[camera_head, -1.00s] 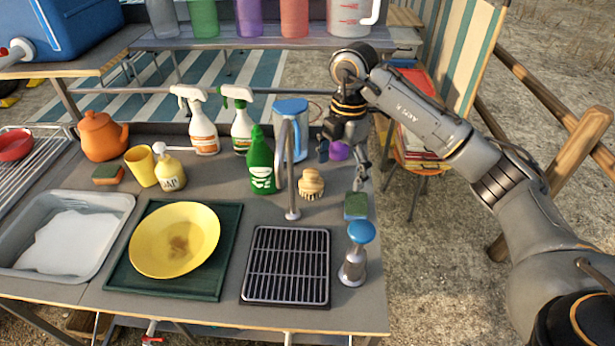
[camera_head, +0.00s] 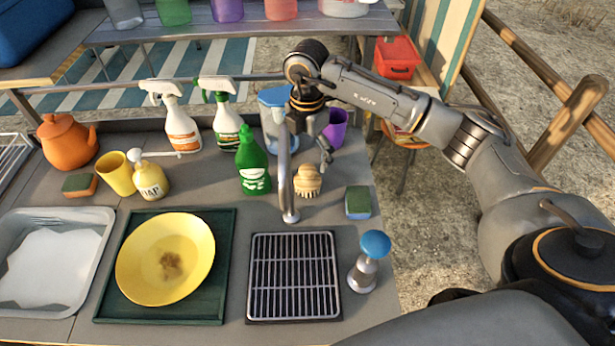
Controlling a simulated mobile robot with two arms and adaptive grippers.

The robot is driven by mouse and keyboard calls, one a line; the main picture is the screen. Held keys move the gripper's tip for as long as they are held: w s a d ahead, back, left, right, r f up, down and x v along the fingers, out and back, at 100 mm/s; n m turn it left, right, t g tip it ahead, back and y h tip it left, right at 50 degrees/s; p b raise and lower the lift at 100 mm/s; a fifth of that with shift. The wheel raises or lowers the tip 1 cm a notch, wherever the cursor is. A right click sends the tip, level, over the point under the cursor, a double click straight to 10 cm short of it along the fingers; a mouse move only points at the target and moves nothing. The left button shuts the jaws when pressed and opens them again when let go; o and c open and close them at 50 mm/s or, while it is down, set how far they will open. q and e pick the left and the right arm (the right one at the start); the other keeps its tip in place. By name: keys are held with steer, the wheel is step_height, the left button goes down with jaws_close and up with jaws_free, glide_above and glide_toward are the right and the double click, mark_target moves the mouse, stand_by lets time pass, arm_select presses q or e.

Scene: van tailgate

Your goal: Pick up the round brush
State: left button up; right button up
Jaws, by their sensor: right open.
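The round brush (camera_head: 308,181), with a tan wooden top and pale bristles, stands on the grey counter just right of the metal faucet (camera_head: 287,180). My right gripper (camera_head: 322,152) comes down from the upper right, just behind and above the brush. It is open and empty, apart from the brush as far as I can see. One finger shows clearly; the other is partly hidden near the faucet. My left gripper is not in view.
A green bottle (camera_head: 252,163) stands left of the faucet, and a blue-lidded jug (camera_head: 272,122) and purple cup (camera_head: 336,127) stand behind. A sponge (camera_head: 358,202) and a blue-topped dispenser (camera_head: 369,260) are on the right. A black drain rack (camera_head: 293,278) lies in front.

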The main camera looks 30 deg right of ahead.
mark_target(308, 168)
steer(key=shift+f, duration=0.35)
steer(key=f, duration=0.1)
steer(key=f+p, duration=0.1)
steer(key=shift+s+a+f+p, duration=0.1)
steer(key=shift+s+f+p, duration=0.2)
steer(key=shift+s, duration=0.1)
step_height(308, 168, down, 2)
steer(key=shift+f, duration=0.35)
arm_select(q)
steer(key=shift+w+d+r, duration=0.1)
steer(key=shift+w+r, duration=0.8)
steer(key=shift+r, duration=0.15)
arm_select(e)
steer(key=c, duration=1.2)
